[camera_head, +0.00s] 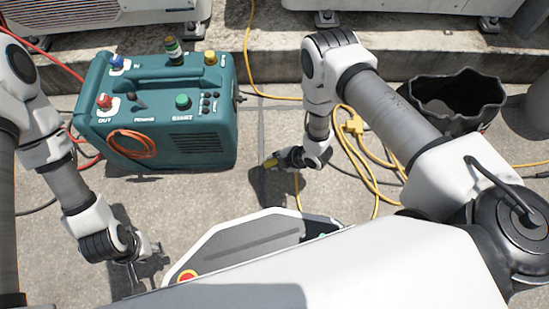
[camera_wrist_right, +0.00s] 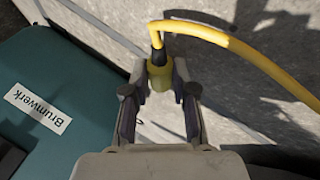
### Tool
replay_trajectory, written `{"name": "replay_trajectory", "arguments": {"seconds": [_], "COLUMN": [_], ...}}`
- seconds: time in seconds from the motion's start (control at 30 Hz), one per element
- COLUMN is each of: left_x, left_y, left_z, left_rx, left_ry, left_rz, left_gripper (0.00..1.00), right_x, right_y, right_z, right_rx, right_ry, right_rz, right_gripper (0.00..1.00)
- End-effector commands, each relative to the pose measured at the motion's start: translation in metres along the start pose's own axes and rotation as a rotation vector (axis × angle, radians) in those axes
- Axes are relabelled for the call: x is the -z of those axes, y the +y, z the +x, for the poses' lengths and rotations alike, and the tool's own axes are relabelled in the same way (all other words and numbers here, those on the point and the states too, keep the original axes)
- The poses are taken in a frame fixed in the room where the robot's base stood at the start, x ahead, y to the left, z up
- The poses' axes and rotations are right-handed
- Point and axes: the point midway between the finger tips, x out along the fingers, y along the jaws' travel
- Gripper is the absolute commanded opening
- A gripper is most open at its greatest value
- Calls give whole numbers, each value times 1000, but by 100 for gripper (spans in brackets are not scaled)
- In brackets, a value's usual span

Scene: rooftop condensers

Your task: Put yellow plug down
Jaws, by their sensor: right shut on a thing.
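The yellow plug (camera_wrist_right: 160,77) sits between the two fingers of my right gripper (camera_wrist_right: 160,97) in the right wrist view, with its yellow cable curving away to the right. In the head view my right gripper (camera_head: 278,160) is shut on the plug (camera_head: 270,164), to the right of the teal machine and apart from it. The shadow beneath suggests it is above the concrete, but the height is hard to judge. My left gripper (camera_head: 146,262) hangs at the lower left, and its fingers are too small to read.
The teal machine (camera_head: 205,135) with coloured knobs and an orange cord stands at left. A yellow cable coil (camera_head: 365,160) with a yellow connector (camera_head: 354,125) and a black bucket (camera_head: 452,103) are at right. Condensers (camera_head: 415,4) stand along the ledge (camera_head: 270,60) behind.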

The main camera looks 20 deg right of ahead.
Motion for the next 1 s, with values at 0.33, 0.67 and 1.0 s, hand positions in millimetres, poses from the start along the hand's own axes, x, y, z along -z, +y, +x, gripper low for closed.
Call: {"name": "replay_trajectory", "arguments": {"seconds": [0.33,0.67,1.0], "left_x": [0,1,0], "left_y": [0,0,0], "left_z": [6,8,8], "left_rx": [0,0,0], "left_ry": [1,1,1], "left_rz": [-1,-1,-1], "left_gripper": [40,40,40], "right_x": [-3,-5,-5], "right_y": [-4,-6,-5], "right_z": [8,11,10], "right_rx": [-1,-1,-2], "right_ry": [0,-3,-2], "right_rz": [0,1,1], "right_gripper": [0,37,37]}}
